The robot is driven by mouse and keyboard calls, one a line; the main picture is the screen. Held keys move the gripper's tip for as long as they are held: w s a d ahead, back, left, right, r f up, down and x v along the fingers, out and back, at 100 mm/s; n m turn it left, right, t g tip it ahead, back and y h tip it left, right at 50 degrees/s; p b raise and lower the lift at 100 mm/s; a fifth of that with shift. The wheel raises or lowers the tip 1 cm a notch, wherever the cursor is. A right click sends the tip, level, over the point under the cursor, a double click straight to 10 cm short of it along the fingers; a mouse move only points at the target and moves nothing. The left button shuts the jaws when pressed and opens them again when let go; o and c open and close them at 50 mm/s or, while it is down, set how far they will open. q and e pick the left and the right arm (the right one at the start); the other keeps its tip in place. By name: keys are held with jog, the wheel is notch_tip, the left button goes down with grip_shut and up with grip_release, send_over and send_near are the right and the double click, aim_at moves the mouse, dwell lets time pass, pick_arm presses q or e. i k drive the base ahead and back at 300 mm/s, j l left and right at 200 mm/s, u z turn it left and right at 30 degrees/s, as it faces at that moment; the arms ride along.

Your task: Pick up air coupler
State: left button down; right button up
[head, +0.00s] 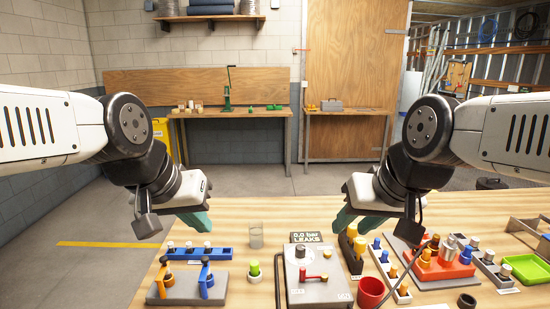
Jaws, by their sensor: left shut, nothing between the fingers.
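No part is clearly marked as the air coupler. A silver metal fitting (449,243) stands upright in a red block (436,268) on the right of the workbench and may be it. My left gripper (203,224) is shut and empty, above the bench behind the blue rack (222,255). My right gripper (342,222) hangs above the bench behind the yellow-black fittings (352,240), left of the silver fitting. Only one teal finger shows clearly, so its opening is unclear. Neither gripper touches a fitting.
A grey test plate (318,291) with a red lever sits at the front middle, before a "LEAKS" display (306,238). A red cup (371,290), a clear glass (256,237), a stand with blue-orange clamps (188,290) and a green tray (527,269) stand around.

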aim_at(435, 238)
jog(key=z, duration=1.4)
